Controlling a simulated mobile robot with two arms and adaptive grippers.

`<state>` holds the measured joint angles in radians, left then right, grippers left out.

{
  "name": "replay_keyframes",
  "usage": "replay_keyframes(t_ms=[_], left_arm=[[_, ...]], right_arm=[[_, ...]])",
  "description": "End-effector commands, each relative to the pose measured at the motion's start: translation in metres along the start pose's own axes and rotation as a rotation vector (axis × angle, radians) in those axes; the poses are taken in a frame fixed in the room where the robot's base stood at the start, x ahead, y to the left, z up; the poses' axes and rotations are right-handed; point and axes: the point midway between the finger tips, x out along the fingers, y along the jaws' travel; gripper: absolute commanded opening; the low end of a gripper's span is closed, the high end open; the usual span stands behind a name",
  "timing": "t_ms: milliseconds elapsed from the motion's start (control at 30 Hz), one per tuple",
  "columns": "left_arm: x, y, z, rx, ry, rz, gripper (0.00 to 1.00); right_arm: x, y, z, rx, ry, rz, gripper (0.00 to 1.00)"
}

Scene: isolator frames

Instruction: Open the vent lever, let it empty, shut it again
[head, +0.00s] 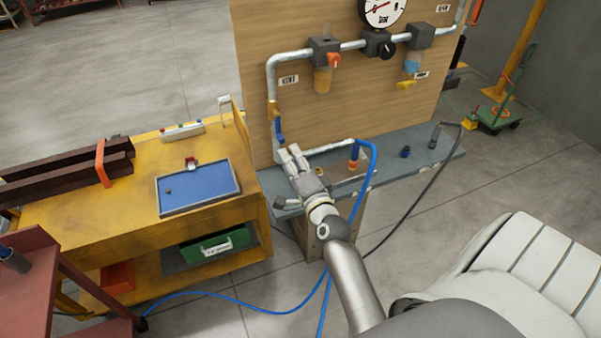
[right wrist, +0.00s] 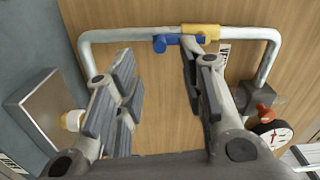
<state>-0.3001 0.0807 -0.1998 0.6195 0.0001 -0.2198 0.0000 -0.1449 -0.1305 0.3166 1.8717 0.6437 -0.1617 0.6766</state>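The vent lever (head: 280,130) is a blue handle on a yellow valve body (head: 273,109) on the left vertical pipe, below the VENT label (head: 288,80). It hangs down along the pipe. The lever also shows in the right wrist view (right wrist: 168,43), at top centre, beside the yellow body (right wrist: 201,32). My right gripper (head: 290,157) is open and empty, just below the lever. In the right wrist view its fingers (right wrist: 158,78) are wide apart, and one fingertip overlaps part of the lever; contact cannot be told. The dial gauge (head: 382,11) is cut off at the top. My left gripper is not in view.
The wooden panel (head: 345,115) stands behind a grey shelf (head: 400,153). A blue hose (head: 371,165) rises from an orange-brown fitting near my right arm. A yellow bench (head: 120,215) with a blue tray (head: 165,212) is at left. A red cart (head: 35,300) stands at lower left.

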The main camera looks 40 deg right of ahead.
Motion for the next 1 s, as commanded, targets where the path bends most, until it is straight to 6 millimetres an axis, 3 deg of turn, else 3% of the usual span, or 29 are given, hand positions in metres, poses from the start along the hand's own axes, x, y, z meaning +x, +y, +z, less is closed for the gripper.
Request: replay_keyframes(t_ms=[200,400,1000], left_arm=[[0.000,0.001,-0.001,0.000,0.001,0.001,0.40],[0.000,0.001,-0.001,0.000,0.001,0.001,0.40],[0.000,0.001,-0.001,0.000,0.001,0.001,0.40]], right_arm=[[-0.034,0.001,0.000,-0.001,0.000,0.001,0.37],[-0.049,0.000,-0.001,0.001,0.002,0.000,0.37],[-0.051,0.000,-0.001,0.001,0.002,-0.001,0.37]])
